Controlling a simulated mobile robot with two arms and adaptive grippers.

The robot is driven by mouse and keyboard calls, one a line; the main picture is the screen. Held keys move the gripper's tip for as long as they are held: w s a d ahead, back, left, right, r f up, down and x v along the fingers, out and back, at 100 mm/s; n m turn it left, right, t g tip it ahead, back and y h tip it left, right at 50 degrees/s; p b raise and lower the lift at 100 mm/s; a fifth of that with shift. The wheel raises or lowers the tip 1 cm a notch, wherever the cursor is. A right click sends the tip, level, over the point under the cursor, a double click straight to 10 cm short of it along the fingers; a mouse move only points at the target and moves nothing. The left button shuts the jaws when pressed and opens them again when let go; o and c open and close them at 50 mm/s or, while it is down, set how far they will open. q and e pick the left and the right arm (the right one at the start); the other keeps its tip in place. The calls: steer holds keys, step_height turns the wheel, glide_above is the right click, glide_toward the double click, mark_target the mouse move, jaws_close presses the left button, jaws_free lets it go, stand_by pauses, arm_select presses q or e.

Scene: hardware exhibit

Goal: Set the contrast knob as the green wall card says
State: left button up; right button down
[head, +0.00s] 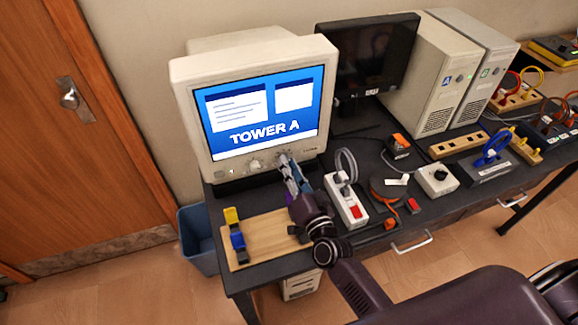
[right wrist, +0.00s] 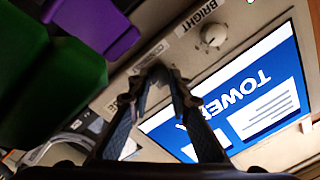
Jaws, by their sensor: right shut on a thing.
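The cream CRT monitor (head: 183,115) stands at the left of the desk. Its lit blue screen reads TOWER A. My right gripper (head: 283,160) reaches its lower front panel and is shut on the contrast knob. In the right wrist view the fingertips (right wrist: 157,78) close around that knob beside a partly readable label (right wrist: 148,56); the knob itself is mostly hidden, and its pointer cannot be read. The bright knob (right wrist: 213,36) is free next to it, under its BRIGHT label. I cannot see the green wall card in either view. My left gripper is not in view.
A white power strip (head: 346,203) and a grey box with a black knob (head: 437,180) stand right of my arm. A wooden board (head: 262,238) lies at the desk's front left. Green (right wrist: 60,85) and purple (right wrist: 102,30) shapes sit close by the wrist.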

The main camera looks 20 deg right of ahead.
steer(key=c, duration=1.8)
jaws_free()
steer(key=shift+o, duration=0.2)
steer(key=s, duration=0.8)
steer(key=s+d, duration=0.1)
steer(key=s, duration=0.3)
steer(key=shift+f, duration=0.2)
